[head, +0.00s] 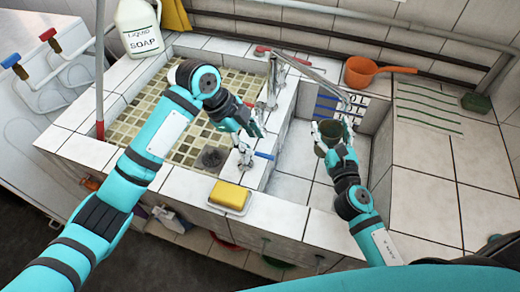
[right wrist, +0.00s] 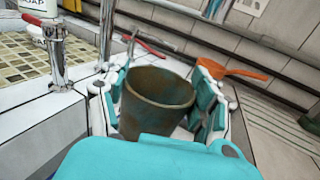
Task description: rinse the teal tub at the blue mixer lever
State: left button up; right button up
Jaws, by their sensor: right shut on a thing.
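The teal tub (right wrist: 155,105), stained brown, is between the fingers of my right gripper (right wrist: 163,98). In the head view the tub (head: 331,128) and my right gripper (head: 334,134) are over the right basin, near the end of the chrome spout (head: 318,77). The tub's mouth faces up, a little tilted; its inside bottom is hidden. The blue mixer lever (head: 264,155) sticks out to the right from a chrome valve on the ledge between the basins. My left gripper (head: 252,130) is just above and behind that valve; its finger opening is unclear. No water shows.
A red lever (head: 262,49) is at the back of the spout. A yellow sponge (head: 230,196) lies on the front ledge. A soap jug (head: 139,27) stands back left. An orange ladle (head: 372,71) lies behind the right basin. The right counter (head: 430,185) is mostly clear.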

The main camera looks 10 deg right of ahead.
aim_at(263, 154)
pick_arm(q)
jog(key=x, duration=0.6)
jog(key=shift+c, duration=0.4)
grip_shut()
jog(key=shift+r, duration=0.1)
